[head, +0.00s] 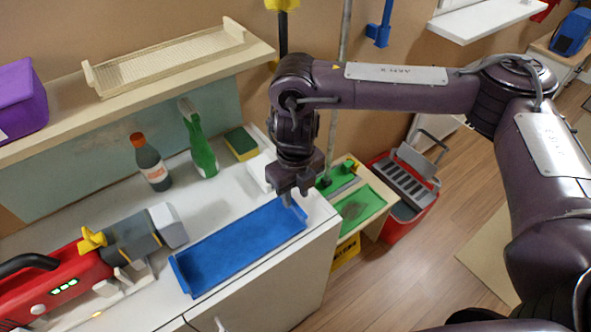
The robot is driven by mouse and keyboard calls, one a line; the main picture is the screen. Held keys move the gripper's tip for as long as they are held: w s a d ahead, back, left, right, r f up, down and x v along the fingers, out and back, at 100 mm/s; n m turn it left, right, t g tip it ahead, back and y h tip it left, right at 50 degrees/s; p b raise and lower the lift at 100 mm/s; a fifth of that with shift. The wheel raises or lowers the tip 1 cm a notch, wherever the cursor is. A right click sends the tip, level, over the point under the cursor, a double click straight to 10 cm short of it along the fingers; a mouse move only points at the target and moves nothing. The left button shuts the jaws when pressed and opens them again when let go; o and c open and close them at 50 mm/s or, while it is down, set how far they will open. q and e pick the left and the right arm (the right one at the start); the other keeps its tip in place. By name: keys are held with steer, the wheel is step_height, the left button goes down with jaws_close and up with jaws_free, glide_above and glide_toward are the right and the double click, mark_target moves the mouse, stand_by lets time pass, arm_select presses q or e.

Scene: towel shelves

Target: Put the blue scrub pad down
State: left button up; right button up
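My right gripper (289,193) points down just above the right end of a blue tray (235,250) on the white counter. A small greyish-blue bit shows at its fingertips, too small to make out. I cannot tell whether the fingers are open or shut on something. No blue scrub pad can be made out apart from the blue tray; it may be hidden by the gripper or blend with the tray. A yellow and dark green sponge (241,143) lies at the back of the counter. My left gripper is not in view.
A green spray bottle (201,150) and a dark bottle with an orange cap (150,163) stand behind the tray. A red machine (60,285) is at the left. A shelf with a cream rack (168,58) overhangs the back. A green tray (358,208) is at the right.

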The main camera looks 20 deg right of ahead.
step_height(320, 180, up, 9)
steer(key=shift+r, duration=0.15)
stand_by(0.5)
